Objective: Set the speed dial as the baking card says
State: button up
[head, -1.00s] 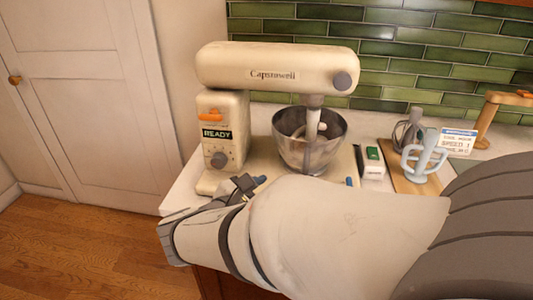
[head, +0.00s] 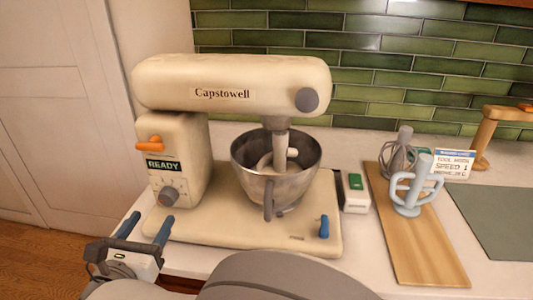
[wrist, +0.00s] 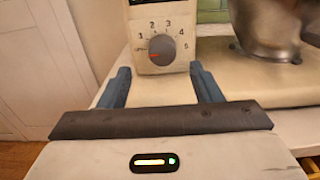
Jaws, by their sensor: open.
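The speed dial (head: 168,196) is a grey knob low on the front of the cream mixer's column. My gripper (head: 146,228) is open and empty, in front of and below the dial. In the wrist view its blue fingers (wrist: 160,71) lie either side of the dial, apart from it.
The mixer head (head: 235,85) is down over a metal bowl (head: 275,175). The display (head: 164,166) reads "READY", below an orange lever (head: 150,145). A blue lever (head: 323,227) is on the base. A wooden board (head: 425,255) with a whisk and a grey beater stands right.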

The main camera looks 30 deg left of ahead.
aim_at(166, 201)
jog(key=x, duration=0.5)
jog(key=shift+w, duration=0.45)
